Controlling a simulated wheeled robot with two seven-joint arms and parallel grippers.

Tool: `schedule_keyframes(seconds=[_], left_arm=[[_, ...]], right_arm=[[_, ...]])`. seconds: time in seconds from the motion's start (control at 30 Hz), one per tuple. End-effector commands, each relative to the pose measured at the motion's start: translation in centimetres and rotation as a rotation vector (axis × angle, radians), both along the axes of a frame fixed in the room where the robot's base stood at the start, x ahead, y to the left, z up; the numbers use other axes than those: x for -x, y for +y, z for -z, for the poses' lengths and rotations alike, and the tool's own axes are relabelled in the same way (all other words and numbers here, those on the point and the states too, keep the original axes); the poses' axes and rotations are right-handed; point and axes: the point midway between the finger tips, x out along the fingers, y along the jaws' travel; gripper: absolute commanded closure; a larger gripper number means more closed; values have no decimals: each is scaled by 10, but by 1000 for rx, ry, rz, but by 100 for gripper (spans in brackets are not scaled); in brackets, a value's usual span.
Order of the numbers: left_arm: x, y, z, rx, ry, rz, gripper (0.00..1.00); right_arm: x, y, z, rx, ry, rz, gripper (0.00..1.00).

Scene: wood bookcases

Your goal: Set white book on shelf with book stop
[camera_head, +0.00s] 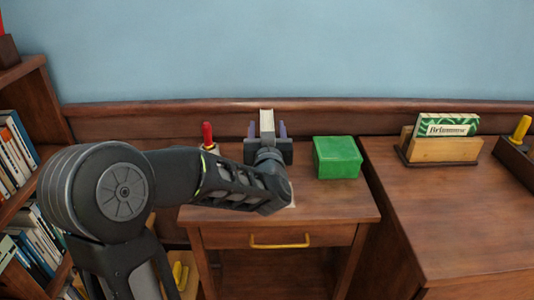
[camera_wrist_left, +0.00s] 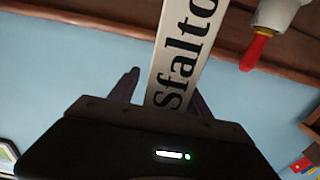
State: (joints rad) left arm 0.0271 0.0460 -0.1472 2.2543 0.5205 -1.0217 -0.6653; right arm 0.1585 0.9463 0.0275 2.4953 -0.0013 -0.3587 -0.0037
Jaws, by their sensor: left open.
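The white book (camera_head: 267,119) stands upright on the small wooden table, near the back. In the left wrist view its white spine (camera_wrist_left: 184,50) shows large black letters reading "sfalto". My left gripper (camera_head: 267,127) is open, with one finger on each side of the book. In the left wrist view the gripper (camera_wrist_left: 163,85) also has the spine between its fingers; I cannot tell whether they touch it. The lower part of the book is hidden behind my wrist. My right gripper is not in view. I cannot make out a book stop for certain.
A green box (camera_head: 337,157) sits right of the book. A red-handled object (camera_head: 207,133) stands left of it. A wooden bookcase (camera_head: 42,85) with books is at far left. A wooden holder (camera_head: 442,150) with a green-and-white item stands on the right cabinet (camera_head: 460,220), whose front top is clear.

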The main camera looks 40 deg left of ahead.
Motion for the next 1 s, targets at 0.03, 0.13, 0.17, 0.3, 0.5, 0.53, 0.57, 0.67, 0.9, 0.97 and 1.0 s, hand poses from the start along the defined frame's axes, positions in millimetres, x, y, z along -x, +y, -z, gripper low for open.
schedule_keyframes(seconds=[0.03, 0.13, 0.17, 0.3, 0.5, 0.53, 0.57, 0.67, 0.9, 0.97, 1.0], left_arm=[[0, 0, 0, 0, 0, 0, 44], [0, 0, 0, 0, 0, 0, 44], [0, 0, 0, 0, 0, 0, 44], [0, 0, 0, 0, 0, 0, 44], [0, 0, 0, -1, -1, 0, 44], [0, 0, 0, -1, -1, 0, 44], [0, 0, 0, -1, -1, 0, 47], [0, 0, 0, -1, -1, 0, 55], [0, 0, 0, -1, -1, 0, 75], [0, 0, 0, -1, -1, 0, 80], [0, 0, 0, -1, -1, 0, 83]], right_arm=[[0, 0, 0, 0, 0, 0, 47], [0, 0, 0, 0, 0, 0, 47], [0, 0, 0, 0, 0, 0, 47], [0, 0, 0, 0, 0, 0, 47], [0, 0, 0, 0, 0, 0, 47], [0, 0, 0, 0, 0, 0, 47], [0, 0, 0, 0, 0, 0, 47], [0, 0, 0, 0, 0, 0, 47], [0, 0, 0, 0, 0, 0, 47], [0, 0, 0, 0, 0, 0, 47], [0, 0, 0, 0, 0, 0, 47]])
